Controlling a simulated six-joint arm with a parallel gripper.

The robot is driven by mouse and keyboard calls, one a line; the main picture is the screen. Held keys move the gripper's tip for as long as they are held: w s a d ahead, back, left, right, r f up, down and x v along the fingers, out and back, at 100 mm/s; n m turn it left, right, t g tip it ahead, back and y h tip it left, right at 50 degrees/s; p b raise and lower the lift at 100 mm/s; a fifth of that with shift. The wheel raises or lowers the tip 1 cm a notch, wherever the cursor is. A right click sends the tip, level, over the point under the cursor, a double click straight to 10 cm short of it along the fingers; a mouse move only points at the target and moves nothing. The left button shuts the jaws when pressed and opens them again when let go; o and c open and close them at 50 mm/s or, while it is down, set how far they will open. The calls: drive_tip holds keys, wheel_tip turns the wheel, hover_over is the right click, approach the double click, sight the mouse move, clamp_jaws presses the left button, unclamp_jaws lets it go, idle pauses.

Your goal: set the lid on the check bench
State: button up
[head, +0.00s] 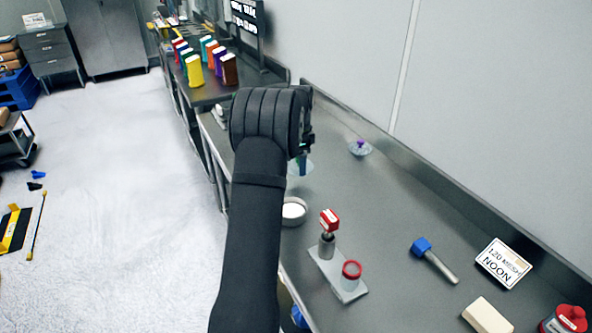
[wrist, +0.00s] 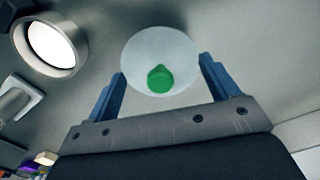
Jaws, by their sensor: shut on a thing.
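My gripper (head: 302,160) is over the steel bench, with my arm hiding part of it in the head view. In the wrist view its two blue fingers (wrist: 162,68) stand wide apart, shut on opposite sides of a pale round lid (wrist: 140,50) with a green knob. The lid's edge also shows in the head view (head: 309,167). I cannot tell how high the lid is above the bench. A second clear lid with a purple knob (head: 359,149) lies on the bench to the right.
A round pan of white powder (head: 293,211) stands near the bench's front edge. A grey stand (head: 345,289) holds a red-topped stamp and a red-rimmed jar. A blue-headed mallet (head: 434,260), a sign (head: 502,262) and a cream block (head: 487,316) lie farther right. Coloured boxes stand behind.

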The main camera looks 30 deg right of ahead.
drive_tip(key=shift+w+a+f, duration=0.3)
drive_tip(key=shift+w+f, duration=0.15)
drive_tip(key=shift+w, duration=0.15)
drive_tip(key=shift+f, duration=1.95)
drive_tip(key=shift+f, duration=0.1)
drive_tip(key=o, duration=0.9)
wheel_tip(320, 180, up, 12)
drive_tip(key=shift+r, duration=0.15)
wheel_tip(320, 180, down, 13)
drive_tip(key=shift+r, duration=2.4)
